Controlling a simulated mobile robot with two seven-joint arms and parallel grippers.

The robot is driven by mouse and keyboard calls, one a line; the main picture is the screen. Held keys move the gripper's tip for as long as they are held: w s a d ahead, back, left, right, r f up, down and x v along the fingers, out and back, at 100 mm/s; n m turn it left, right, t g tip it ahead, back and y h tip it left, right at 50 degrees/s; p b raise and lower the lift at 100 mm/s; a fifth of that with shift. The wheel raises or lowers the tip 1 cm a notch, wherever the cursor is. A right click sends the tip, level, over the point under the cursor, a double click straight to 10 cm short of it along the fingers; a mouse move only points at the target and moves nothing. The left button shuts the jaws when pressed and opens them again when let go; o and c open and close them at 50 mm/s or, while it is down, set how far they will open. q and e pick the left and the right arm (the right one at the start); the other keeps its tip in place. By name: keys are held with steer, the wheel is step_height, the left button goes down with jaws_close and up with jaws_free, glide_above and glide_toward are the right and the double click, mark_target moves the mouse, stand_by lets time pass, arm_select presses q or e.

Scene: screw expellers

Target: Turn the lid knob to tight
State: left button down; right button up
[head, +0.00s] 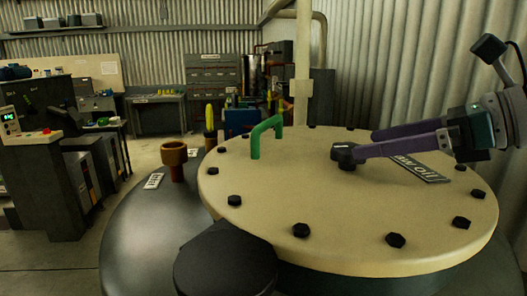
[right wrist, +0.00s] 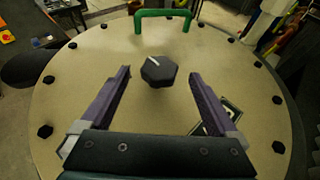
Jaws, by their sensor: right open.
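The lid knob (head: 347,156) is a black, many-sided knob standing on the cream round lid (head: 285,190). In the right wrist view the knob (right wrist: 158,72) carries a white mark pointing to the upper left. My right gripper (head: 364,144) is open, with its two purple fingers low over the lid. In the right wrist view the gripper (right wrist: 160,71) has one fingertip on each side of the knob, with visible gaps; whether the tips reach down to its height is unclear. My left gripper is not in view.
A green handle (head: 266,137) rises from the lid, beyond the knob in the right wrist view. Several black bolts (head: 301,230) ring the lid's edge. A brown cup-shaped fitting (head: 174,158) stands on the dark tank to the left. The lid around the knob is clear.

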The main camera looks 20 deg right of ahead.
mark_target(350, 147)
steer(key=shift+w+a+r+p, duration=0.1)
steer(key=shift+w+r+p, duration=0.25)
steer(key=shift+p, duration=0.5)
steer(key=p+x, duration=0.2)
steer(key=x, duration=0.1)
steer(key=shift+f, duration=0.2)
steer(key=shift+x, duration=0.85)
steer(key=shift+s+f, duration=0.1)
steer(key=shift+f, duration=0.1)
